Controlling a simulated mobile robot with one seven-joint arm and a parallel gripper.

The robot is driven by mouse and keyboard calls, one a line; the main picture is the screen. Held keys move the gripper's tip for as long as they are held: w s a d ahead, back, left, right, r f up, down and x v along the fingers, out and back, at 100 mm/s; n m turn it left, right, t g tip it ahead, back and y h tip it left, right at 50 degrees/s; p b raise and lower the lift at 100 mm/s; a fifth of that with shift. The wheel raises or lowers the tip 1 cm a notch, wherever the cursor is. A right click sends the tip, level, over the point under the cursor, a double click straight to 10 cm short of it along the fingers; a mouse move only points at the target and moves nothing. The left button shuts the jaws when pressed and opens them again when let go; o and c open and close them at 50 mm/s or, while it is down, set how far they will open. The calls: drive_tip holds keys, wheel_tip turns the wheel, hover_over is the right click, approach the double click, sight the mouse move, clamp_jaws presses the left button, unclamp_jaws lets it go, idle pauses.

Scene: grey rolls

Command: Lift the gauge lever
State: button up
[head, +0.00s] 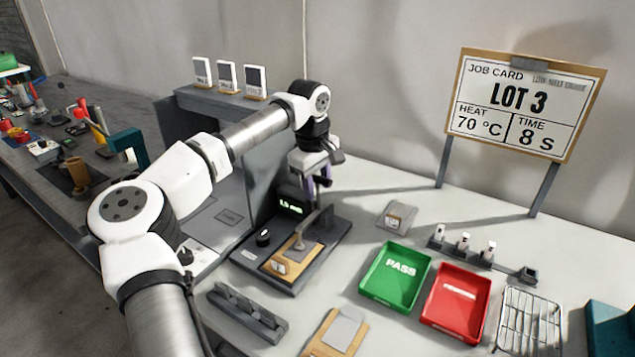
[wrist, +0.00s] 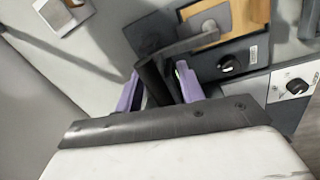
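The gauge (head: 313,254) is a dark box base with a lit green display reading about 1.5 mm, a black knob (head: 263,237) and a wooden plate. Its grey lever (head: 307,228) rises above the plate; its arm and dark upright handle show in the wrist view (wrist: 153,78). My gripper (head: 319,184) is over the gauge, pointing down. In the wrist view its two purple fingers (wrist: 160,82) stand apart, one on each side of the dark handle. I cannot tell whether both fingers touch it.
A green PASS tray (head: 395,277) and a red tray (head: 456,302) stand right of the gauge. A dark slotted rack (head: 246,312) lies in front. A job card (head: 522,105) stands behind, and a wire rack (head: 528,322) is at far right.

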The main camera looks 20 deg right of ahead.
clamp_jaws()
